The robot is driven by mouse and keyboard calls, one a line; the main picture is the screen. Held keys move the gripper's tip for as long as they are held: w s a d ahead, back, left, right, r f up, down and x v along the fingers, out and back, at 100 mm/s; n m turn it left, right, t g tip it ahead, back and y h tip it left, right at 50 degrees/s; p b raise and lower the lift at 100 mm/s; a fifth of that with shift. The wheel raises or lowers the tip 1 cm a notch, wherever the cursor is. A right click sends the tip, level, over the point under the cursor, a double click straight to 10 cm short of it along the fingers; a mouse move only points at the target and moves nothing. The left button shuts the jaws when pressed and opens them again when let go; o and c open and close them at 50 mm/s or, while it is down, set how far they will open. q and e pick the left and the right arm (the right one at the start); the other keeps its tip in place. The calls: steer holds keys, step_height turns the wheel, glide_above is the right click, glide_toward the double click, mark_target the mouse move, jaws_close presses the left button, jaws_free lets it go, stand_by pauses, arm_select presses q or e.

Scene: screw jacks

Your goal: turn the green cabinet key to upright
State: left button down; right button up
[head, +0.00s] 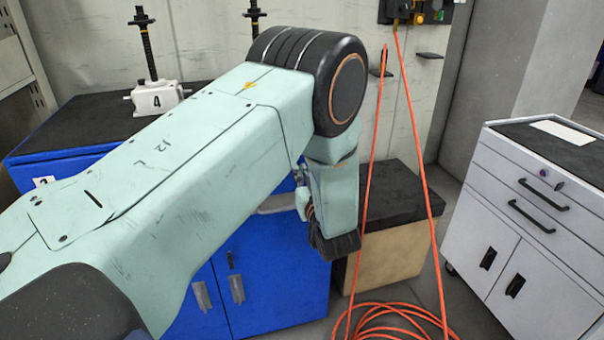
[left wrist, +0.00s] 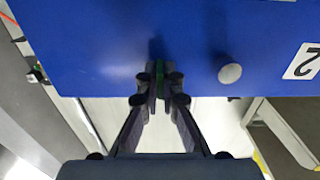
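The blue cabinet (head: 270,270) stands ahead, and its blue front (left wrist: 100,50) fills the top of the left wrist view. The green key (left wrist: 160,79) shows there as a small dark green piece against the front. My left gripper (left wrist: 161,92) has its two fingertips close together, one on each side of the green key, and looks shut on it. How far the key is turned is hard to tell, as the fingers cover most of it. In the head view my left arm hides the key and the fingers. My right gripper is in neither view.
A round pale knob (left wrist: 230,73) sits beside the key. A screw jack marked 4 (head: 157,97) stands on the dark cabinet top. Orange cable (head: 385,322) hangs and coils on the floor. A wooden box with a dark top (head: 400,195) and a grey cabinet (head: 535,240) stand right.

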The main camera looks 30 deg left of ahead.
arm_select(q)
steer(key=c, duration=1.5)
jaws_free()
steer(key=shift+d, duration=0.1)
steer(key=v, duration=0.7)
steer(key=shift+s, duration=0.2)
